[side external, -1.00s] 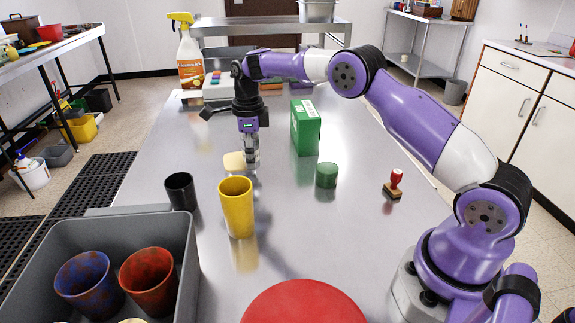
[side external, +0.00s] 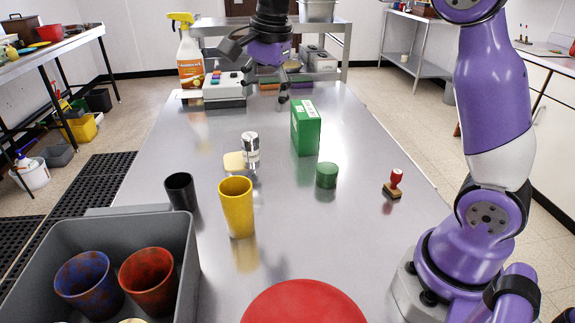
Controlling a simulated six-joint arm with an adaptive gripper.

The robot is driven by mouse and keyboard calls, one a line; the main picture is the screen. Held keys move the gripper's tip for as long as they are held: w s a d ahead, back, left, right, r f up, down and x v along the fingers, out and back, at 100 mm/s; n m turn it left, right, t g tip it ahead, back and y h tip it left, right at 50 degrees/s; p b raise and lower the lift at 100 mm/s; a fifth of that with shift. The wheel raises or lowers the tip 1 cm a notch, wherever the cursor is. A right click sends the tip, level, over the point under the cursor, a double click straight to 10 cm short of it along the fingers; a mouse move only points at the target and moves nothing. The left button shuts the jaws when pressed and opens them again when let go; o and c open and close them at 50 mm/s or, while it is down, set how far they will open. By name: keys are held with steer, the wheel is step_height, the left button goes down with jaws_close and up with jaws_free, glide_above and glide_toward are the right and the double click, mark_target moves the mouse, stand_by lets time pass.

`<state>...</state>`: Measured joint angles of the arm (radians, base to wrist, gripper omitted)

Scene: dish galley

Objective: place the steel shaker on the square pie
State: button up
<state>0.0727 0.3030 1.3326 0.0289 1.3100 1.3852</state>
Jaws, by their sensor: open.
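The steel shaker (side external: 251,149) stands upright at the right edge of the pale square pie (side external: 233,162), overlapping it in the picture. I cannot tell whether its base rests partly on the pie or on the table beside it. My gripper (side external: 266,86) is open and empty, raised well above the table and apart from the shaker.
A yellow cup (side external: 237,208) and a black cup (side external: 180,190) stand nearer the camera. A green box (side external: 306,128), a green cylinder (side external: 326,175) and a red-handled stamp (side external: 394,184) are to the right. A grey bin (side external: 190,250) holds cups. A spray bottle (side external: 191,55) stands behind.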

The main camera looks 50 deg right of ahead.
steer(key=s+a+f+n+t, duration=0.1)
steer(key=s+n, duration=0.7)
steer(key=s, duration=0.1)
steer(key=s+a+f+n+t, duration=0.2)
steer(key=s+n, duration=0.6)
steer(key=n, duration=0.1)
steer(key=shift+s+f, duration=0.3)
steer(key=shift+s, duration=0.05)
steer(key=shift+o, duration=0.4)
